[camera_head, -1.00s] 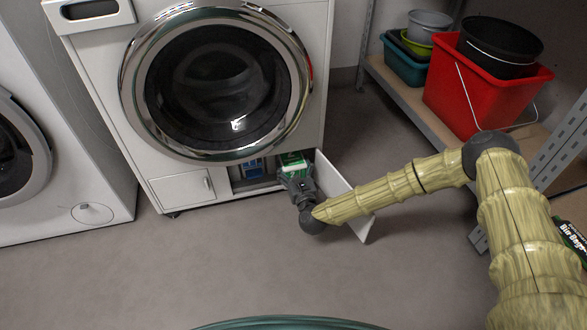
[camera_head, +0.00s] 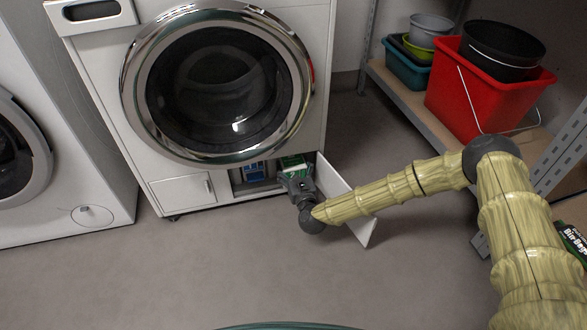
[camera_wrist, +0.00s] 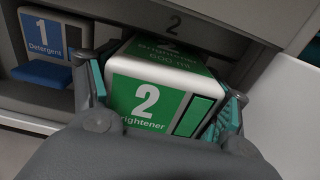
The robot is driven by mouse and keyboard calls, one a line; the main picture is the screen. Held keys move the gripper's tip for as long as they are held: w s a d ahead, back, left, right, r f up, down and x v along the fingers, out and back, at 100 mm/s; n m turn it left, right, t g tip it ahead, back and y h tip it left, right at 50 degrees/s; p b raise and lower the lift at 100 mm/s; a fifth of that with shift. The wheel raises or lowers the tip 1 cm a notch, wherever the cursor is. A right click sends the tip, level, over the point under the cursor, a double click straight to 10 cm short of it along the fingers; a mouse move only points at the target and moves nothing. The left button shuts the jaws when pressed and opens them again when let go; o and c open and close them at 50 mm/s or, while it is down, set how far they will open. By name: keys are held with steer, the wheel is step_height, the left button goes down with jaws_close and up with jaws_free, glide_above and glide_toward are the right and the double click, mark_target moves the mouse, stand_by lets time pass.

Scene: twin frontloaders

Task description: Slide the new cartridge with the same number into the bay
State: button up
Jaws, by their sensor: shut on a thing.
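The green and white cartridge (camera_wrist: 153,95) marked 2 and "Brightener" sits between the teal pads of my gripper (camera_wrist: 168,108) in the wrist view. The gripper is shut on its sides. Its far end lies in the bay (camera_wrist: 228,45) under the printed 2, and its numbered front face still stands out toward me. In the head view the cartridge (camera_head: 293,165) shows at the low opening of the washer, with my gripper (camera_head: 297,180) just in front. How deep it reaches is hidden.
A blue cartridge (camera_wrist: 48,50) marked 1 "Detergent" sits in the bay to the left. The open white flap (camera_head: 345,200) stands close to the right of my gripper. A shelf with a red bucket (camera_head: 475,95) is farther right. The floor in front is clear.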

steer(key=shift+r, duration=0.1)
steer(key=o, duration=1.2)
steer(key=shift+o, duration=0.2)
steer(key=shift+s+d, duration=0.1)
steer(key=shift+s, duration=0.1)
steer(key=v, duration=1.1)
steer(key=shift+s, duration=0.25)
